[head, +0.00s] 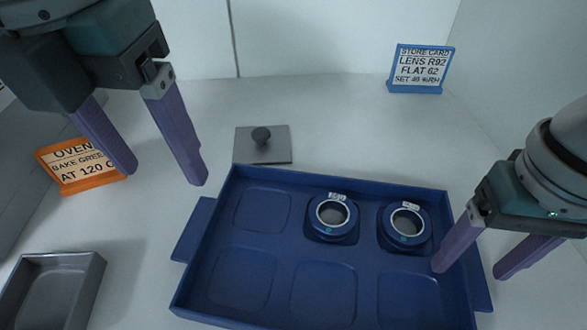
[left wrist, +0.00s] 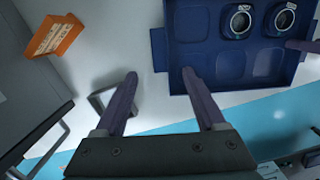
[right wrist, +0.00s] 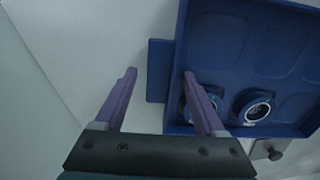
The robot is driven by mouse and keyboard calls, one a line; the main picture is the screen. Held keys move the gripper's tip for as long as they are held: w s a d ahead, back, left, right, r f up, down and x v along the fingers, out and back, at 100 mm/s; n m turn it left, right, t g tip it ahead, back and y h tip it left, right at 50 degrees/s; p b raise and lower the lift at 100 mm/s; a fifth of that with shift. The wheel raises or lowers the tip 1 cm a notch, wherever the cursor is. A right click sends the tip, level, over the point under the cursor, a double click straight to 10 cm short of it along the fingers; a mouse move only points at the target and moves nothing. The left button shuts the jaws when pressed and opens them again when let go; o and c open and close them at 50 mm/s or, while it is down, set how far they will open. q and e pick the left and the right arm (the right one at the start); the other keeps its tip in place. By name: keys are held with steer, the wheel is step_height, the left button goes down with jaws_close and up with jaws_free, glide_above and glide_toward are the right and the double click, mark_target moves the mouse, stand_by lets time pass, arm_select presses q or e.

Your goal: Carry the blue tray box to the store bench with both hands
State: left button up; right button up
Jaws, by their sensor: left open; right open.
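The blue tray box (head: 262,312) sits on a pale surface, with shallow square recesses and a side tab at each end. Two round dark-blue lens mounts (head: 331,217) (head: 405,227) stand in its back row, middle and right. My left gripper (head: 167,177) is open and empty, above and behind the left tab (head: 193,230); in the left wrist view that tab (left wrist: 159,50) lies just beyond the fingertips. My right gripper (head: 469,271) is open at the right end; in the right wrist view its fingers are on either side of the right tab (right wrist: 158,70). I cannot identify the store bench.
A grey plate with a knob (head: 275,151) lies behind the tray. A blue store card (head: 420,69) stands at the back right, an orange oven sign (head: 77,167) at left. A grey open tray (head: 55,285) is at front left. Pale walls close the back and right.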

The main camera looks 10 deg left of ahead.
steer(key=shift+r, duration=0.2)
arm_select(q)
steer(key=shift+s+r, duration=0.1)
steer(key=shift+r, duration=0.55)
arm_select(e)
step_height(320, 180, up, 12)
steer(key=shift+f, duration=0.2)
